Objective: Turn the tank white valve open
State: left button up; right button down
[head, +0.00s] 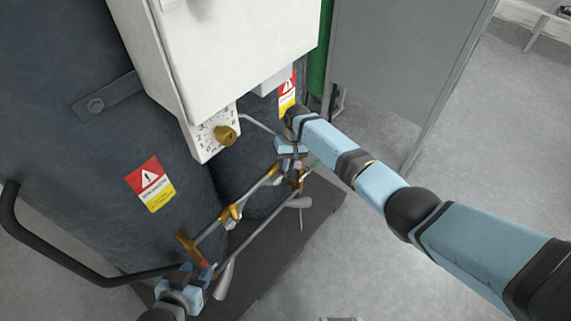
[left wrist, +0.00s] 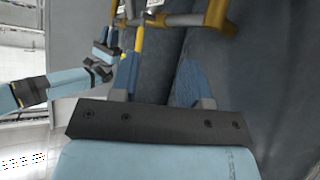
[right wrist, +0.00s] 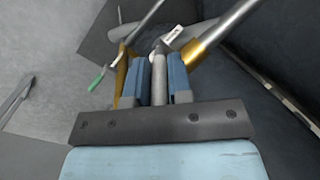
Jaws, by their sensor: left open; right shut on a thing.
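Two dark tanks (head: 170,195) stand behind metal pipes with brass fittings (head: 232,213). My right gripper (head: 291,148) is at the upper end of this pipework. In the right wrist view its fingers (right wrist: 159,80) are shut on a pale grey valve lever (right wrist: 159,75), beside a brass fitting (right wrist: 205,50). I cannot tell how far this lever is turned. My left gripper (head: 202,272) is open at the lower end of the pipes. In the left wrist view its fingers (left wrist: 160,82) have dark tank surface between them, and a brass pipe end (left wrist: 222,18) lies beyond.
A white control box (head: 225,40) with a brass dial knob (head: 226,135) hangs above the pipes. A black handrail (head: 60,255) curves at the left. A grey cabinet (head: 395,60) stands behind my right arm. The floor (head: 370,260) at the right is clear.

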jog(key=g+y+b, duration=0.1)
jog(key=f+g+y+b, duration=0.1)
jog(key=shift+w+d+b, duration=0.3)
jog(key=shift+w+d, duration=0.05)
jog(key=shift+w, duration=0.05)
jog(key=shift+w+d+g+y+b, duration=0.2)
jog(key=shift+g+y+b, duration=0.2)
jog(key=shift+b, duration=0.35)
jog(key=shift+r, duration=0.1)
jog(key=c, duration=1)
grip_release()
jog(key=shift+c, duration=0.2)
jog(key=p+v, duration=0.1)
jog(key=v, duration=1.2)
jog(key=shift+w+d+r, duration=0.2)
jog(key=shift+r, duration=0.1)
